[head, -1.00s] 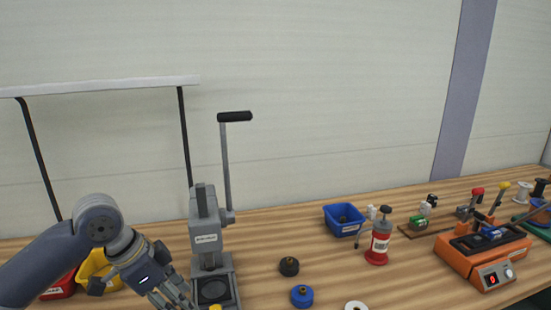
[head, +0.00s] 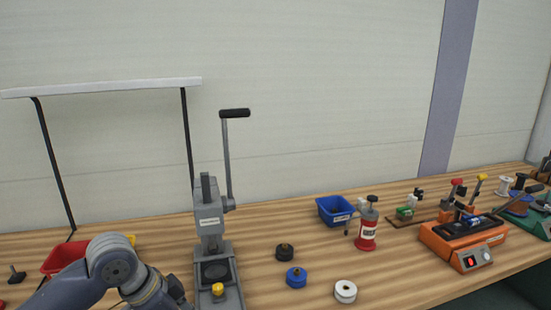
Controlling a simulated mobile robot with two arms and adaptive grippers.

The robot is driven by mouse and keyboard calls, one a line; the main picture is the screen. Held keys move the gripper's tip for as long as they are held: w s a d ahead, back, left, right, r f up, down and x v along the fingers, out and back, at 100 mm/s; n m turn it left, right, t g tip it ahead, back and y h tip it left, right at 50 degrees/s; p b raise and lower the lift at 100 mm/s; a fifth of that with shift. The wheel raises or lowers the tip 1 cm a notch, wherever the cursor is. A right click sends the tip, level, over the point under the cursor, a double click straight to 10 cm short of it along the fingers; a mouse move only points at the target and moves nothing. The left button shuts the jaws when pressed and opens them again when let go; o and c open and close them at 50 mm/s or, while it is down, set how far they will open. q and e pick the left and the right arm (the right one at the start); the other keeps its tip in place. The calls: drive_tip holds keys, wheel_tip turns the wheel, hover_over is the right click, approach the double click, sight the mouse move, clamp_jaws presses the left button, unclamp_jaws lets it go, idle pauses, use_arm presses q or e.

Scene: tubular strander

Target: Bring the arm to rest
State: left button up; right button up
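My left arm (head: 115,268) shows at the bottom left of the head view, in front of the red bin. Its wrist points down and right, and its gripper is cut off by the lower edge, so its fingers do not show. My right arm and gripper are not in view. A grey hand press (head: 210,220) with a raised black-handled lever stands just right of the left arm. A small yellow-topped part (head: 218,289) sits at the front of its base.
Black (head: 284,253), blue (head: 296,278) and white (head: 345,291) round parts lie right of the press. An orange machine (head: 462,240) stands right. A red bin (head: 64,257) is behind my arm. A lamp frame (head: 100,87) spans above.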

use_arm(q)
drive_tip(key=s+d+f+n+t, duration=0.1)
drive_tip(key=s+d+f, duration=0.25)
drive_tip(key=f, duration=0.25)
drive_tip(key=s+d+f+n, duration=0.2)
drive_tip(key=s+d+f, duration=0.1)
drive_tip(key=s+f, duration=0.25)
drive_tip(key=s+a+f+n+y, duration=0.2)
drive_tip(key=s+a+f+n, duration=0.1)
drive_tip(key=s+a, duration=0.3)
drive_tip(key=s+a+f+n+y, duration=0.2)
drive_tip(key=s+a+f+n, duration=0.2)
drive_tip(key=s, duration=0.4)
wheel_tip(320, 180, down, 26)
drive_tip(key=s+g, duration=0.1)
drive_tip(key=s, duration=0.1)
drive_tip(key=s+a+f+g, duration=0.1)
drive_tip(key=s+a+f, duration=0.1)
drive_tip(key=s+f, duration=1.4)
drive_tip(key=shift+s+a+f+m, duration=0.2)
drive_tip(key=shift+s+a+m, duration=0.1)
drive_tip(key=shift+s+a, duration=0.1)
